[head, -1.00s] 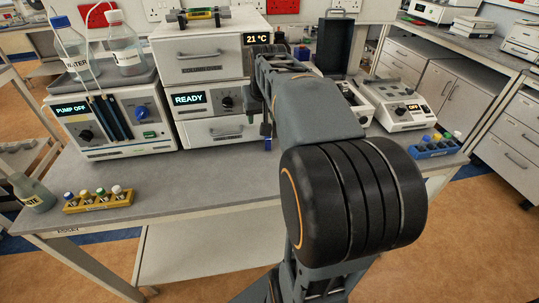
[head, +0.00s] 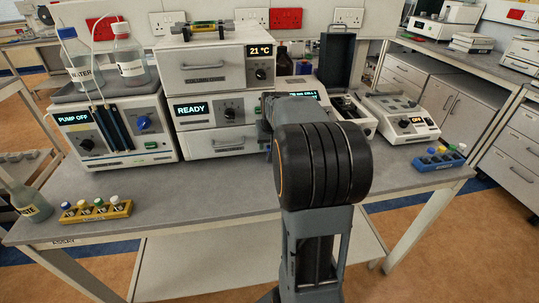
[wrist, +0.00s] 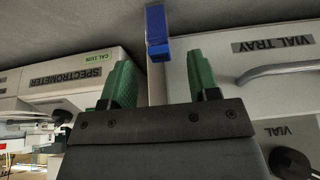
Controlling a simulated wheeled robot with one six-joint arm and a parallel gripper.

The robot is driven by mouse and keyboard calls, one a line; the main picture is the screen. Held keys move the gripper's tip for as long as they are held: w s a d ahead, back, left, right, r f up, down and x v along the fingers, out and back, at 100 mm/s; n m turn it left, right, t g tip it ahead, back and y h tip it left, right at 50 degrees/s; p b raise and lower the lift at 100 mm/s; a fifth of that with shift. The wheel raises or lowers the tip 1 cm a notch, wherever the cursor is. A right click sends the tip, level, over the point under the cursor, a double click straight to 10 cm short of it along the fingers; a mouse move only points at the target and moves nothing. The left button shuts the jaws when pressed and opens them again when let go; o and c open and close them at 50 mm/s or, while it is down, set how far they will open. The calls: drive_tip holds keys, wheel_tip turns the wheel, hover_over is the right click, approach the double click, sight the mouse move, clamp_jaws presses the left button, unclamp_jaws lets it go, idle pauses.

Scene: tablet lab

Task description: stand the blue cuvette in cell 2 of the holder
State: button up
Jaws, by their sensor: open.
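In the head view my arm hides the gripper and the cuvette. The spectrometer (head: 357,113) stands right of my arm with its dark compartment open. The holder's cells are too small to make out.
The READY unit (head: 215,111) with drawers stands behind my arm, and the pump (head: 110,130) stands to its left. A yellow vial rack (head: 98,213) is at the front left, a blue rack (head: 440,160) at the right. The bench front (head: 200,190) is clear.

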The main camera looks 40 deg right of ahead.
drive_tip(key=shift+x, duration=1.45)
clamp_jaws()
